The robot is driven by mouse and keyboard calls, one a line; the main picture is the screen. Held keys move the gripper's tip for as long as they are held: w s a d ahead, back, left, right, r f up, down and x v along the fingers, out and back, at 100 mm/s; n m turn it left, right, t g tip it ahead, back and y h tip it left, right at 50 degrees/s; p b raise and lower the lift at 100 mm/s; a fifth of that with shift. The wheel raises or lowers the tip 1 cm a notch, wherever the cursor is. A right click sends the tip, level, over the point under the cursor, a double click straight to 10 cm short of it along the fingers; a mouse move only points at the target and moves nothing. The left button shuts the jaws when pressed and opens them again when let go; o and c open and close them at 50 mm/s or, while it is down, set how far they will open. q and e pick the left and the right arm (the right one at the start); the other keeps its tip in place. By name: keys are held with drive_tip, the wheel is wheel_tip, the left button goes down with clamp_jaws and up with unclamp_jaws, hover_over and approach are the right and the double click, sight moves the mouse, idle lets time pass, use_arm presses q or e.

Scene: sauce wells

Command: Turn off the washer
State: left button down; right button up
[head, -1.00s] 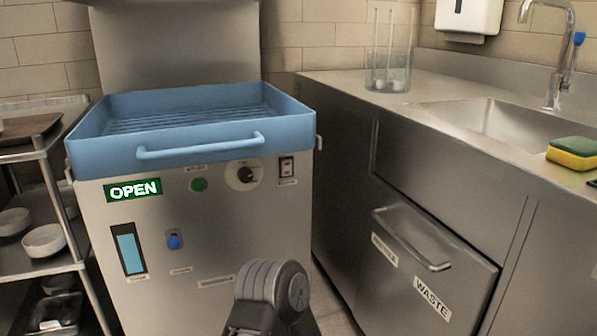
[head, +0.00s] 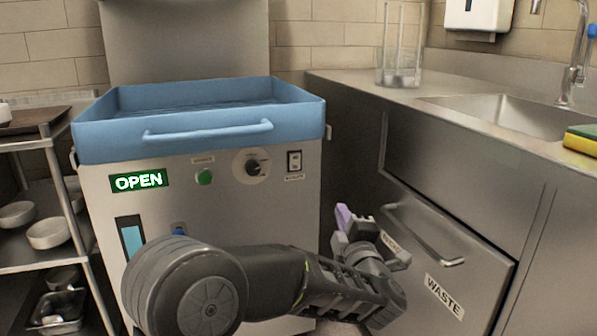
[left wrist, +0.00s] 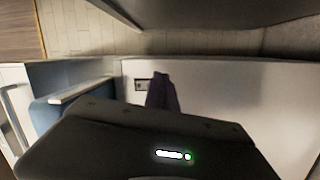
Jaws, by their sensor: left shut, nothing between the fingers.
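The washer (head: 100,200) has a steel front with a lit green "OPEN" display (head: 139,181), a green button (head: 205,177), a round dial (head: 252,168) and a small rocker switch (head: 294,161) at the upper right. My left gripper (head: 343,216) has purple fingertips pointing up and is right of and below the switch, apart from it in the head view. In the left wrist view its shut, empty fingers (left wrist: 161,90) overlap the edge of a small dark switch plate (left wrist: 142,85) on the pale panel; contact cannot be told. My right gripper is out of view.
A blue tray (head: 110,150) with a front handle sits on top of the washer. A steel counter with a sink (head: 500,115) and a waste drawer (head: 440,265) stands at right. A shelf rack (head: 60,190) with bowls is at left.

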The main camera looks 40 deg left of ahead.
use_arm(q)
drive_tip(key=s+a+r+n+g+y, duration=0.2)
drive_tip(key=s+a+r+n, duration=0.1)
drive_tip(key=s+r+n, duration=0.1)
drive_tip(key=shift+a+r+n+g+y, duration=0.3)
drive_tip(key=shift+r+n+g+y, duration=0.1)
drive_tip(key=shift+r+n, duration=0.3)
drive_tip(key=shift+r, duration=0.1)
drive_tip(key=p, duration=0.4)
approach(294, 158)
drive_tip(key=x, duration=0.6)
drive_tip(key=shift+w+a, duration=0.25)
drive_tip(key=shift+a, duration=0.1)
drive_tip(key=shift+r, duration=0.1)
